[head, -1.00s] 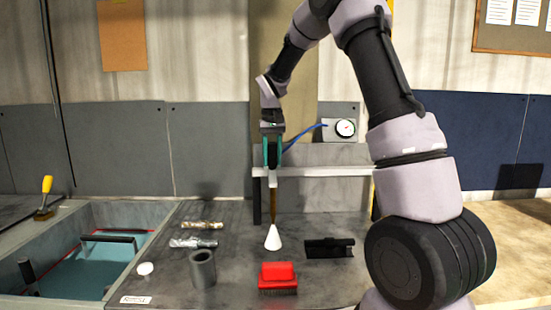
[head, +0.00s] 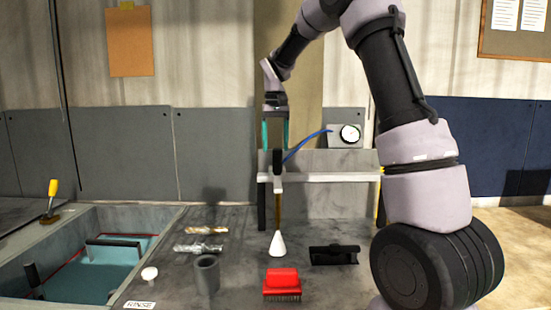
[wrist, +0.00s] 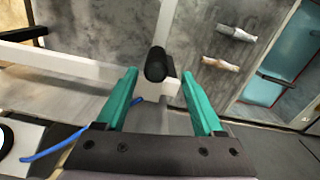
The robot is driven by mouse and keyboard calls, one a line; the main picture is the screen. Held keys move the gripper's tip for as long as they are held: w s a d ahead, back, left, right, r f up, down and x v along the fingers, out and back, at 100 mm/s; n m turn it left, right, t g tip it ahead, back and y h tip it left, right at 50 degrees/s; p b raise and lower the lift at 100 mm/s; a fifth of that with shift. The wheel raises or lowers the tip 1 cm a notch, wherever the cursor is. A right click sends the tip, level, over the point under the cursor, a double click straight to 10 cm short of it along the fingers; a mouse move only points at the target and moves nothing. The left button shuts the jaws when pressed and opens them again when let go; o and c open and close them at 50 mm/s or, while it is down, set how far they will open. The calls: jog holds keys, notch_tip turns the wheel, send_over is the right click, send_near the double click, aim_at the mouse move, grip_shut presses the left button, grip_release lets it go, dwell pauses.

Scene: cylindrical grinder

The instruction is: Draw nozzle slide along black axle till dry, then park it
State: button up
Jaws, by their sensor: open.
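The nozzle slide sits on a white horizontal rail (head: 330,177). It has a black upright grip (head: 277,162), a white block (head: 278,183), a brass tube (head: 277,212) and a white cone nozzle (head: 277,244) pointing down. A blue hose runs to it. My gripper (head: 275,146) is open and empty just above the grip, its green fingers apart on either side. In the wrist view the black grip (wrist: 156,66) shows between the spread fingers, held by neither. A black part lying on a black cradle (head: 334,254) is to the right of the cone; I cannot tell whether it is the axle.
A red brush (head: 282,284), a grey cup (head: 206,274), metal bits (head: 200,247) and a white knob (head: 149,274) stand on the bench. A sunken blue basin (head: 105,276) is at left. A pressure gauge (head: 350,135) is behind the rail.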

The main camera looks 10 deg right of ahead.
notch_tip(320, 180, up, 4)
jog(key=shift+r, duration=0.1)
dwell(0.4)
jog(key=shift+s+d+r, duration=0.1)
jog(key=shift+s+r, duration=0.2)
jog(key=s+d+r+m+t+y, duration=0.1)
jog(key=s+d+m+t, duration=0.1)
jog(key=s, duration=1.3)
jog(key=s+d+r+m+t+y, duration=0.1)
jog(key=s+d+t, duration=0.3)
jog(key=s, duration=1.1)
jog(key=shift+m+t, duration=0.4)
jog(key=shift+t, duration=0.2)
jog(key=shift+d, duration=0.1)
